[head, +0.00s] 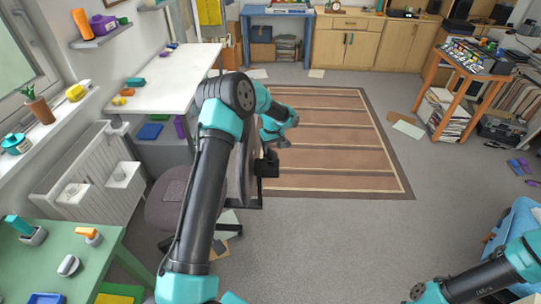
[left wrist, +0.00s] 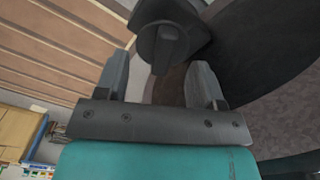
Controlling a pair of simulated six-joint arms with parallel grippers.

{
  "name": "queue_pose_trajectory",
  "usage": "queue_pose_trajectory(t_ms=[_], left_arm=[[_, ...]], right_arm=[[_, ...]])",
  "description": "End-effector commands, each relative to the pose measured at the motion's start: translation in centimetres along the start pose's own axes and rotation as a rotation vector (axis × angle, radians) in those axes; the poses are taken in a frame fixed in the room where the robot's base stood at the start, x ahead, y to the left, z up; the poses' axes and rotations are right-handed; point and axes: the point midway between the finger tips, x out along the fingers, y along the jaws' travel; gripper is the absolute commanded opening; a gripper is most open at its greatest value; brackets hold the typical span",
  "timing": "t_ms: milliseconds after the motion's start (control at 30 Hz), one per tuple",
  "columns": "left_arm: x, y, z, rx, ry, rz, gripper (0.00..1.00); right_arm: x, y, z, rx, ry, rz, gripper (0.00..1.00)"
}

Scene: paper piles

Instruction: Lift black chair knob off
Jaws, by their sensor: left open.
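The black chair knob (left wrist: 165,42) shows in the left wrist view, on a dark part of the chair just beyond and between my fingertips. In the head view, the knob (head: 267,166) is a small black block at the right side of the chair's back. The chair has a grey-purple seat (head: 170,197), partly hidden by my left arm. My left gripper (left wrist: 160,66) is open, its two grey fingers apart with the knob's grip part lying between their tips. I cannot tell whether either finger touches it. My right gripper is out of view; only its arm shows at the lower right.
A striped brown rug (head: 335,150) lies behind the chair. A white table (head: 170,85) and a radiator (head: 85,185) stand at the left. A green table (head: 65,262) is at the lower left. Grey floor (head: 330,240) is free to the right.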

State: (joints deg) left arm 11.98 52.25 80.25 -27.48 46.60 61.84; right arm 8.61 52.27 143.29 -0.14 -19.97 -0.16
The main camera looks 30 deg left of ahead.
Motion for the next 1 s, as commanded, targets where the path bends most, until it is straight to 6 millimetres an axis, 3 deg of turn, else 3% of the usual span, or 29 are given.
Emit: queue_pose_trajectory(t_ms=[233,600,1000], left_arm=[[0.7,-0.1,-0.1,0.000,-0.001,-0.001,0.62],[5.0,-0.5,-0.3,0.001,0.000,0.000,0.62],[5.2,-0.5,-0.3,0.000,0.001,0.000,0.62]], right_arm=[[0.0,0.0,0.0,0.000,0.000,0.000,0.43],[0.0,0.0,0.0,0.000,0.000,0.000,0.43],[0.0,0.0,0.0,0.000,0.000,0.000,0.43]])
